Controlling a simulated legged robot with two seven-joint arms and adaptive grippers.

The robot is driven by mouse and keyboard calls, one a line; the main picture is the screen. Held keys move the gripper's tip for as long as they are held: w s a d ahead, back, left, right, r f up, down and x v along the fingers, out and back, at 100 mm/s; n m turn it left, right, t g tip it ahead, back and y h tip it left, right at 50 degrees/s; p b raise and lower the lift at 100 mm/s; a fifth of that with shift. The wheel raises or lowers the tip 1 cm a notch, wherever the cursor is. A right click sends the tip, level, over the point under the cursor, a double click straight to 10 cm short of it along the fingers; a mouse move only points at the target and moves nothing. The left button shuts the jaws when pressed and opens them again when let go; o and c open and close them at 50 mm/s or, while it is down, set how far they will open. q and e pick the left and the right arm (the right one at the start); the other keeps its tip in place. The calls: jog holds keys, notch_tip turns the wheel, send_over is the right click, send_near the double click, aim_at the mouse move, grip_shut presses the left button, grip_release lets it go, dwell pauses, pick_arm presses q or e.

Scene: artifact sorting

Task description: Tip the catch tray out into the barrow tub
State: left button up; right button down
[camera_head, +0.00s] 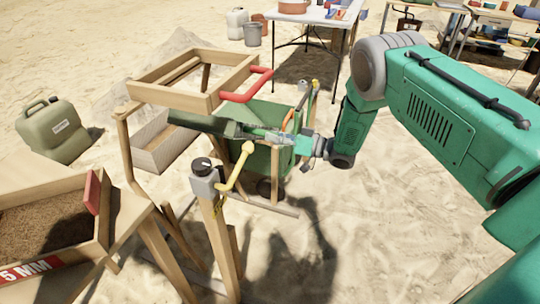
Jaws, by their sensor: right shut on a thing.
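A shallow wooden box with grey inner walls (163,142), which looks like the catch tray, sits low under a wooden frame at the left of centre. A green tub (266,112), which looks like the barrow tub, stands behind my right gripper (262,134). That gripper reaches in from the right and is shut on a long dark green thing (200,123) pointing left. I cannot tell what this thing is; it overlaps the tray's right side and the tub in the picture. My left gripper is not in view.
A wooden frame with a red handle (246,85) stands over the tray. A post with a yellow lever (237,167) rises in front of the tub. A soil-filled box marked 5 MM (98,240) is at the near left. A green jerrycan (55,130) stands on sand.

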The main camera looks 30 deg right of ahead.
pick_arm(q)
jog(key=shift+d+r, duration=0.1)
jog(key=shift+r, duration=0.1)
pick_arm(e)
jog(key=w+d+r, duration=0.3)
jog(key=r, duration=0.2)
jog(key=shift+w, duration=0.15)
jog(key=shift+d, duration=0.15)
jog(key=c, duration=1.5)
grip_release()
jog(key=shift+c, duration=0.2)
jog(key=shift+o, duration=0.6)
jog(key=shift+d+f, duration=0.15)
jog(key=shift+f, duration=0.2)
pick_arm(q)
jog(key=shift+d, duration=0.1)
pick_arm(e)
jog(key=v, duration=1.2)
jog(key=shift+f, duration=0.25)
jog(key=shift+w, duration=0.1)
